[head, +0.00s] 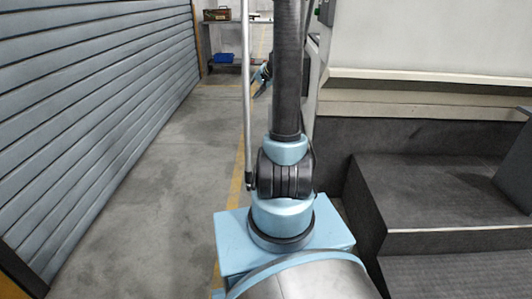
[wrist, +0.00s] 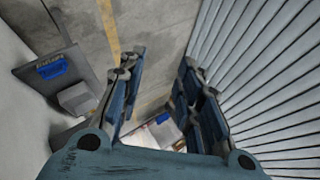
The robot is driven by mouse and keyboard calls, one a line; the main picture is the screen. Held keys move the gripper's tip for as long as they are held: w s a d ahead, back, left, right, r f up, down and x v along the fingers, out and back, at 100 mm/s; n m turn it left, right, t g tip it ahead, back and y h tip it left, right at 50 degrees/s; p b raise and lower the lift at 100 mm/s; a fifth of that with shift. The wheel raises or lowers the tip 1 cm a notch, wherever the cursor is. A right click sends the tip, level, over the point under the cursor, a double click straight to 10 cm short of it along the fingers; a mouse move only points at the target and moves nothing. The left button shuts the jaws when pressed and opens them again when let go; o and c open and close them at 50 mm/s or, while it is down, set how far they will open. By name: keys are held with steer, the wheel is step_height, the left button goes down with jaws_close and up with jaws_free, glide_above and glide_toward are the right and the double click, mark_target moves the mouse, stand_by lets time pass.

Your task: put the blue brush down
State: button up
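In the wrist view my gripper (wrist: 159,70) has its two dark blue fingers well apart, with floor showing between them and nothing held. In the head view only a small blue part of its end (head: 262,76) shows beside my arm, far forward. A blue object with a pale, bristle-like strip (wrist: 52,67) lies on a dark grey surface (wrist: 28,82) at the left of the wrist view, apart from the fingers. It may be the blue brush, but it is too small to be sure. Another small blue patch shows low between the fingers; I cannot tell what it is.
A slatted shutter wall (head: 90,95) runs along the left in the head view. Dark steps (head: 440,190) are at the right. A shelf table at the back holds a box (head: 216,15) and a blue object (head: 224,58). The grey floor (head: 165,180) between is clear.

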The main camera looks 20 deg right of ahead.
steer(key=s+a+r+n+g, duration=0.1)
steer(key=s+a, duration=0.1)
steer(key=s, duration=0.4)
steer(key=s+a+r+n+g, duration=0.1)
steer(key=s+a+r, duration=0.15)
steer(key=s, duration=0.45)
steer(key=s+f+n+g+h, duration=0.1)
steer(key=s+f, duration=0.1)
steer(key=s, duration=0.8)
steer(key=s+f+n+g+h, duration=0.1)
steer(key=s+f+n+h, duration=0.1)
steer(key=s, duration=0.9)
steer(key=s+f+n+g+h, duration=0.1)
steer(key=s+f, duration=0.3)
steer(key=s, duration=0.7)
steer(key=shift+a+f+n+g, duration=0.25)
steer(key=shift+n+g, duration=0.05)
steer(key=shift+n, duration=0.1)
